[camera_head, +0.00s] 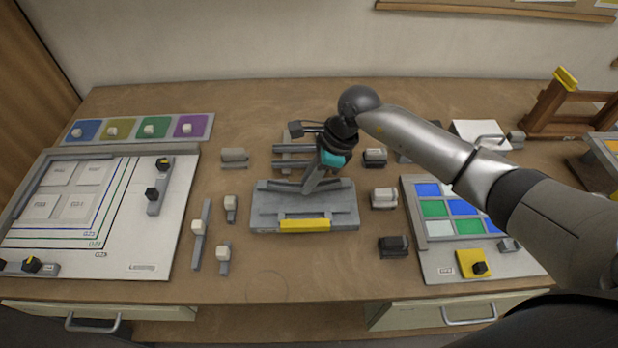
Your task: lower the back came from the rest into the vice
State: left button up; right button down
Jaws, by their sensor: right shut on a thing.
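The vice (262,216) is a grey block with a yellow front strip, at the middle of the bench. My right gripper (309,186) reaches down over the back of the vice and is shut on a slim grey bar, which looks like the back came (288,187). The bar lies along the vice's back part, slightly tilted. I cannot tell whether it touches the vice. Behind it, the rest (294,134) carries grey bars (292,163), partly hidden by my gripper. My left gripper is not in view.
A white board with drawn outlines (130,245) lies left, and a panel of coloured glass squares (433,262) right. Small white-topped pieces (384,199) and a dark block (393,247) stand close to the vice. The bench front (290,280) is clear.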

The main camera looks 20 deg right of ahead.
jog(key=shift+f+b, duration=0.85)
jog(key=shift+b, duration=0.25)
dwell(1.7)
jog(key=shift+f+b, duration=0.75)
jog(key=shift+f, duration=0.1)
jog(key=c, duration=0.8)
grip_release()
jog(key=shift+o, duration=0.5)
jog(key=shift+s+f, duration=0.1)
jog(key=shift+a, duration=0.1)
